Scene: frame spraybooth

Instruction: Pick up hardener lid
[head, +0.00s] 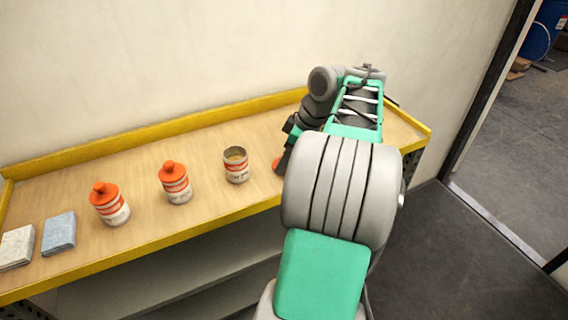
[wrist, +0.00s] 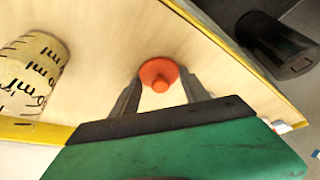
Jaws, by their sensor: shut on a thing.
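The orange hardener lid (wrist: 160,72), a round disc with a raised knob, sits between the fingers of my gripper (wrist: 158,88) in the wrist view. My gripper is shut on it, at or close to the wooden bench top. An open can (head: 236,165) with an orange and white label stands upright just left of my gripper, without a lid.
Two cans with orange lids (head: 109,203) (head: 175,183) stand further left, beside a blue-grey folded cloth (head: 59,233) and a whitish one (head: 16,247). A cream cup with ml markings (wrist: 34,72) shows in the wrist view. A yellow rim (head: 150,133) edges the bench.

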